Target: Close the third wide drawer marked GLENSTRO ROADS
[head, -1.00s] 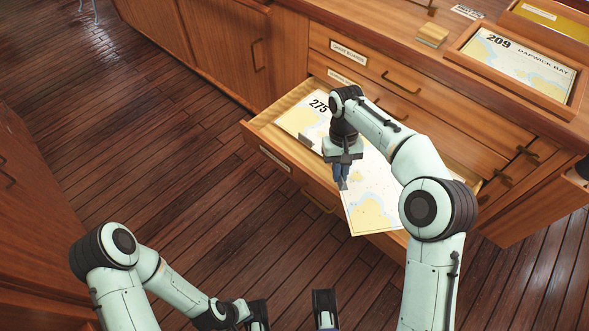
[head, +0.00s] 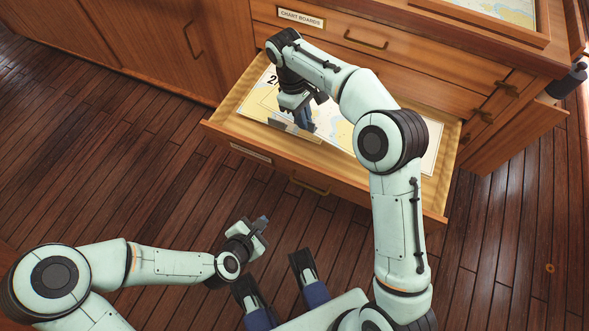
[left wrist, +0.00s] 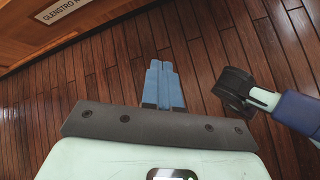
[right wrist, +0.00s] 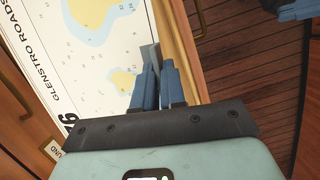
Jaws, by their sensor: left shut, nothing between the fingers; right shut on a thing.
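The wide drawer (head: 213,130) stands pulled out, with charts inside. The label on its front (left wrist: 62,8) reads GLENSTRO in the left wrist view, partly cut off. A chart (right wrist: 85,50) lettered GLENSTRO ROADS lies in the drawer, its edge by the front wall. My right gripper (head: 308,124) is over the drawer, shut on a small grey piece (right wrist: 150,54) at the chart's edge; I cannot tell whether that piece is part of the chart. My left gripper (head: 263,224) is shut and empty, low in front of the drawer, apart from it. The drawer handle (head: 309,186) is free.
The cabinet top holds a framed chart (head: 490,12). A cabinet part (head: 520,135) juts out at the right. Open plank floor (head: 120,190) lies in front.

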